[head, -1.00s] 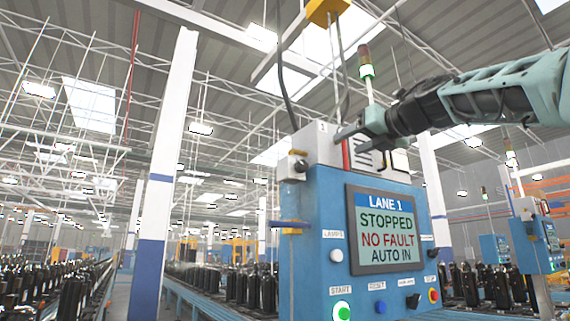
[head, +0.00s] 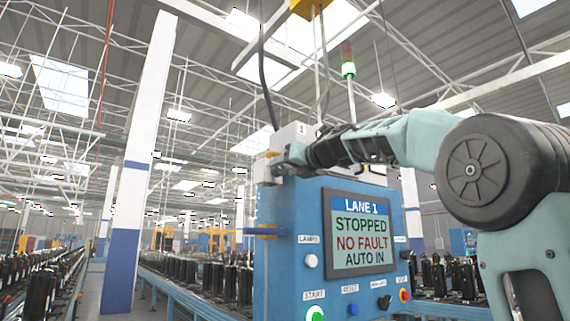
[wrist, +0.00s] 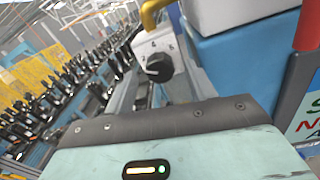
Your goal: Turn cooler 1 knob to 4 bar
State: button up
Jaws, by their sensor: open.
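The cooler knob, a black round knob (wrist: 159,67), sits on a small pale plate (wrist: 143,45) under a yellow pipe in the wrist view. Small marks on the plate are too small to read, so its setting cannot be told. In the head view my gripper (head: 283,162) is at the upper left corner of the blue lane 1 cabinet (head: 285,215), close to the side where the knob is mounted. It hides most of the knob there. The jaws are open, and the knob stands beyond the gripper body in the wrist view, with no visible contact.
The cabinet screen (head: 360,235) reads LANE 1, STOPPED, NO FAULT, AUTO IN. A white box (head: 293,136) tops the cabinet. Conveyors with black bottle-like items (head: 205,270) run behind.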

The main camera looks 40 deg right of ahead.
jog(key=shift+w, duration=0.45)
jog(key=c, duration=1)
jog(key=shift+o, duration=0.2)
jog(key=shift+m+p, duration=0.4)
jog(key=shift+r+m+p, duration=0.15)
jog(key=shift+m+p, duration=0.7)
jog(key=shift+m, duration=0.15)
jog(key=m+p, duration=0.2)
jog(key=m, duration=0.1)
jog(key=shift+m+p, duration=0.3)
jog(key=shift+p, duration=0.05)
jog(key=m+p, duration=0.1)
jog(key=m, duration=0.1)
jog(key=m+p, duration=0.2)
jog(key=m, duration=0.1)
jog(key=shift+f+m, duration=0.2)
jog(key=shift+m, duration=0.1)
